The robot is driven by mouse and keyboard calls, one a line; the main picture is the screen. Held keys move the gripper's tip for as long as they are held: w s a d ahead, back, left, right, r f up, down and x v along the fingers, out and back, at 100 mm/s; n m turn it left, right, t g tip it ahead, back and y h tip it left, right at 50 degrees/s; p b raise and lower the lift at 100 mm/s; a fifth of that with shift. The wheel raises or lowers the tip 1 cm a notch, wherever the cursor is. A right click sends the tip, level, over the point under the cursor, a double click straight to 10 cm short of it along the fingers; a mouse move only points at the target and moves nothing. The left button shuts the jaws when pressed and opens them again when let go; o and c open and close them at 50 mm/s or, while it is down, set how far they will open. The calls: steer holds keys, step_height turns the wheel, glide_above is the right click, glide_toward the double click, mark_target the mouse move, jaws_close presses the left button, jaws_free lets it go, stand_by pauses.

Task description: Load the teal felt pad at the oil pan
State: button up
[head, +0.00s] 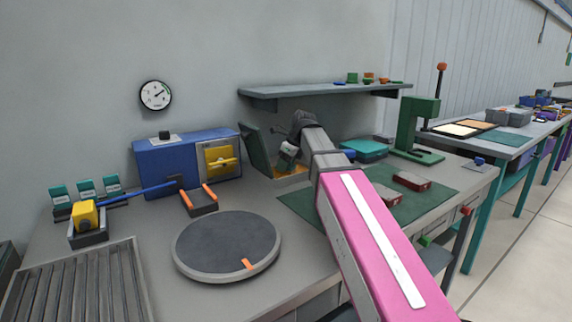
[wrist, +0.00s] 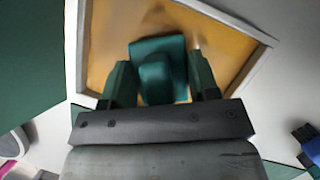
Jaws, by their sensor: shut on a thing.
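The oil pan (head: 292,176) is a shallow pale-rimmed tray with an amber inside, on the bench near the wall. Its pale rim (wrist: 258,62) shows in the wrist view. The teal felt pad (wrist: 172,48) is a flat square with a raised teal block, between my gripper's dark green fingers. My gripper (wrist: 161,78) is shut on that block, and the pad appears over the amber inside of the pan. I cannot tell whether the pad touches the oil. In the head view my arm's end hides the pad and part of the pan.
A dark green upright panel (head: 256,146) stands at the pan's left. A blue machine (head: 165,166) is further left, and a round turntable (head: 226,246) is in front. A shelf (head: 318,91) hangs above. A teal-topped box (head: 366,150) and a green press (head: 416,130) stand right.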

steer(key=shift+r, duration=3.45)
